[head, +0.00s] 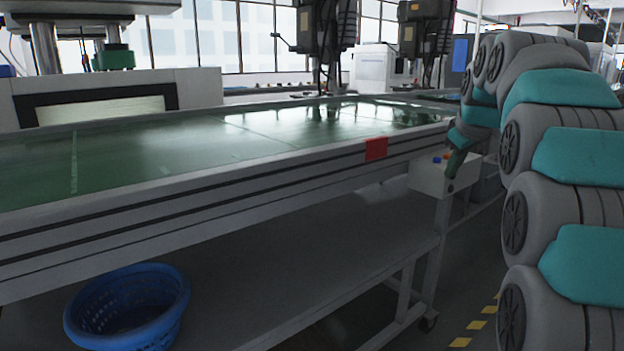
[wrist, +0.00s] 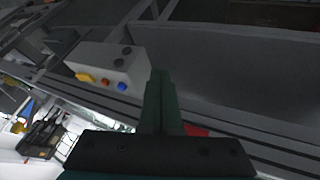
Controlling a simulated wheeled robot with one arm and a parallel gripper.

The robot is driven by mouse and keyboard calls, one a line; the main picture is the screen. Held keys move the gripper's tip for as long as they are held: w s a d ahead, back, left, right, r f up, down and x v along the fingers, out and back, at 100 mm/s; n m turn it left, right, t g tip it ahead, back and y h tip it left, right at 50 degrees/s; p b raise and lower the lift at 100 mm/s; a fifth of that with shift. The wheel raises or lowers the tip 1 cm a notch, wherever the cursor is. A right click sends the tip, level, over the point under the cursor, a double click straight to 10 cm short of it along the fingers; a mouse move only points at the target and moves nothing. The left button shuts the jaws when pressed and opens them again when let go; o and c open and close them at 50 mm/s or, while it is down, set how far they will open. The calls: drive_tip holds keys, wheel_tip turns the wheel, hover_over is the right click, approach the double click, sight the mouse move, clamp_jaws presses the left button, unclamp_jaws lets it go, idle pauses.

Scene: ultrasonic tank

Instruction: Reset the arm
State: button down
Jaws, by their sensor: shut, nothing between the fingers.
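My gripper (wrist: 160,74) shows in the wrist view as two dark green fingers lying together, with nothing between them. In the head view its green fingers (head: 456,163) point down at the right end of the long green-topped table (head: 230,190), in front of or beside a pale control box (head: 428,179). I cannot tell whether they touch the box. My grey and teal arm fills the right side of the head view, bent over from above. In the wrist view the control box (wrist: 100,60) is left of the fingers, with yellow, red and blue buttons.
A red patch (head: 376,148) marks the table's front rail. A blue basket (head: 128,308) sits low, under the table at the left, by the lower shelf (head: 330,245). Machines stand behind the table. Yellow floor marks (head: 476,325) lie at lower right. The visible tabletop is largely clear.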

drive_tip(key=s+a+f+m+g, duration=0.1)
drive_tip(key=s+a+f+g, duration=0.1)
drive_tip(key=s+a+f, duration=0.4)
drive_tip(key=s+a+f+m+g+y, duration=0.1)
drive_tip(key=s+f, duration=0.3)
drive_tip(key=s, duration=0.4)
drive_tip(key=s+a+f+m+g, duration=0.1)
drive_tip(key=s+a+f+g, duration=0.1)
drive_tip(key=s+a+f, duration=0.4)
drive_tip(key=s+f+g, duration=0.1)
drive_tip(key=s+f, duration=0.3)
drive_tip(key=s, duration=0.4)
drive_tip(key=s+a+f+m+g, duration=0.1)
drive_tip(key=s+f, duration=0.4)
drive_tip(key=s, duration=0.4)
drive_tip(key=s+a+f+m+g, duration=0.1)
drive_tip(key=s+f, duration=0.3)
drive_tip(key=s, duration=0.4)
drive_tip(key=shift+s+f+g, duration=0.25)
drive_tip(key=shift+f+g, duration=0.05)
drive_tip(key=shift+g, duration=0.1)
